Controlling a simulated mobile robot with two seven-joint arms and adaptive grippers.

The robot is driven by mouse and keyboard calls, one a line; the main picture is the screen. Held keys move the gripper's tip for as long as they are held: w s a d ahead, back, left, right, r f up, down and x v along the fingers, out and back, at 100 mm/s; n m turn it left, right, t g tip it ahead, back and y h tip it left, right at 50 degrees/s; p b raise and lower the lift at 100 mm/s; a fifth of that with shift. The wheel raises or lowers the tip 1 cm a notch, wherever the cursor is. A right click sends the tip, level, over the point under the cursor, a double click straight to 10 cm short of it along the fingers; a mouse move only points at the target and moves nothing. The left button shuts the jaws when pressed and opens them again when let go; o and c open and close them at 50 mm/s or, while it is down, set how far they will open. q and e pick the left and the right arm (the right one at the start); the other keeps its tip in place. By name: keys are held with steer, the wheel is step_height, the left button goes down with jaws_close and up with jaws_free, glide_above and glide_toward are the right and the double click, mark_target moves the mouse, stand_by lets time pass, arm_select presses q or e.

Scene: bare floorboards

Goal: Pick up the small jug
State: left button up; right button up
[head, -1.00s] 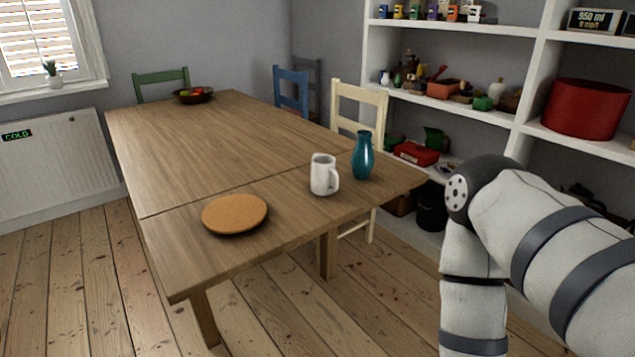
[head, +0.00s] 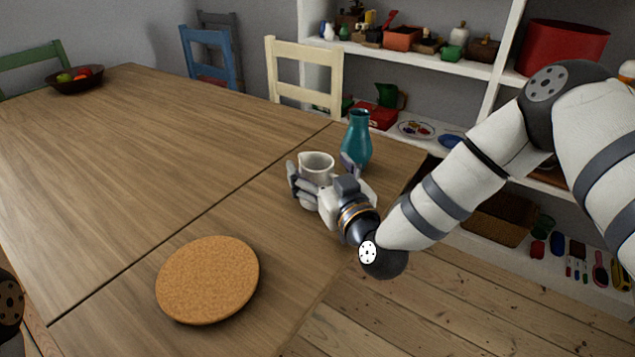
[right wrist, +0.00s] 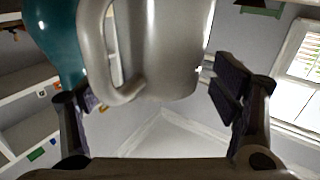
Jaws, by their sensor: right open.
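The small white jug (head: 316,163) stands upright on the wooden table (head: 150,160), near its right edge. My right gripper (head: 321,170) is open, with one finger on each side of the jug. The gripper hides the jug's lower part in the head view. In the right wrist view the jug (right wrist: 172,50) with its handle is between the spread fingers of the gripper (right wrist: 155,100). I cannot tell whether a finger touches it. My left gripper is not in view.
A teal vase (head: 357,140) stands close behind the jug, near my right gripper's finger. A round cork mat (head: 208,280) lies on the table in front. A cream chair (head: 306,75) and shelves (head: 470,68) stand beyond.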

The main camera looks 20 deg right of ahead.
steer(key=shift+w+a+f, duration=0.1)
steer(key=shift+w+f, duration=0.1)
steer(key=shift+w, duration=0.5)
steer(key=c, duration=1.5)
steer(key=shift+o, duration=0.2)
steer(key=shift+r, duration=0.15)
